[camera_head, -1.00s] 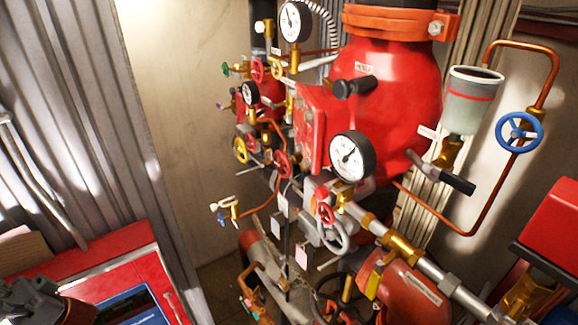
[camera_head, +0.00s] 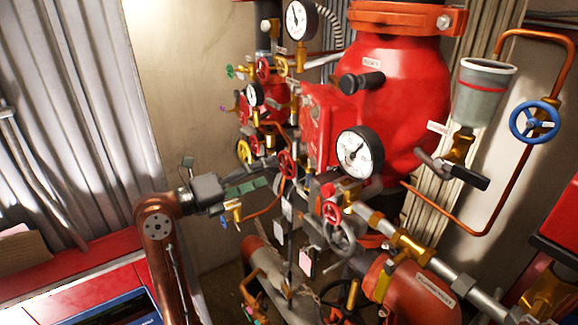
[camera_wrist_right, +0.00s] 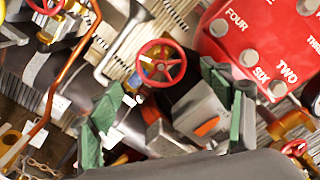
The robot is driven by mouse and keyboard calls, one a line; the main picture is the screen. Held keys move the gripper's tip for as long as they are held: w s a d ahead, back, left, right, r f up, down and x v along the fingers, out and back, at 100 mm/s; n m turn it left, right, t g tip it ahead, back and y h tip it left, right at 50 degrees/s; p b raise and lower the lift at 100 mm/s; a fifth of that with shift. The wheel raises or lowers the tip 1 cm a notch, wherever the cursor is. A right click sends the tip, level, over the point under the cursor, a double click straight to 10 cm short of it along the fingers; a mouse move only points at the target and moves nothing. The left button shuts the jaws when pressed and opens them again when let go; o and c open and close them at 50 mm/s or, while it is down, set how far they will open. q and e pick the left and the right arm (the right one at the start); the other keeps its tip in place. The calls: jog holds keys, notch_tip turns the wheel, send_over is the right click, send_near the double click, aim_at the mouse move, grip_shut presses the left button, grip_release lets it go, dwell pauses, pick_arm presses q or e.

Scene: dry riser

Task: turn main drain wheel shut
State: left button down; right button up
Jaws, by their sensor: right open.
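No label in view marks the main drain wheel, so I cannot tell which wheel it is. A red handwheel (camera_head: 287,164) is on the pipework just right of my right gripper (camera_head: 258,176). In the right wrist view, a red handwheel (camera_wrist_right: 161,63) shows beyond the gap between the green-padded fingers of the right gripper (camera_wrist_right: 160,88). The fingers are apart, with nothing held. Lower right are another red wheel (camera_head: 332,212), a grey wheel (camera_head: 340,237) and a dark wheel (camera_head: 350,294), partly hidden. My left gripper is not in view.
A large red valve body (camera_head: 395,90) and a pressure gauge (camera_head: 360,152) stand right of the gripper. A blue wheel (camera_head: 534,121) is far right. Copper pipes and hanging tags crowd the middle. A red cabinet (camera_head: 90,290) is at lower left; the pale wall (camera_head: 185,110) behind is bare.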

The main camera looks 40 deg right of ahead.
aim_at(284, 167)
jog(key=d, duration=0.2)
jog(key=d+p, duration=0.1)
jog(key=d, duration=0.3)
jog(key=shift+s+d+p, duration=0.1)
jog(key=shift+s+p, duration=0.2)
jog(key=shift+s, duration=0.05)
jog(key=c, duration=1.2)
jog(key=shift+o, duration=0.2)
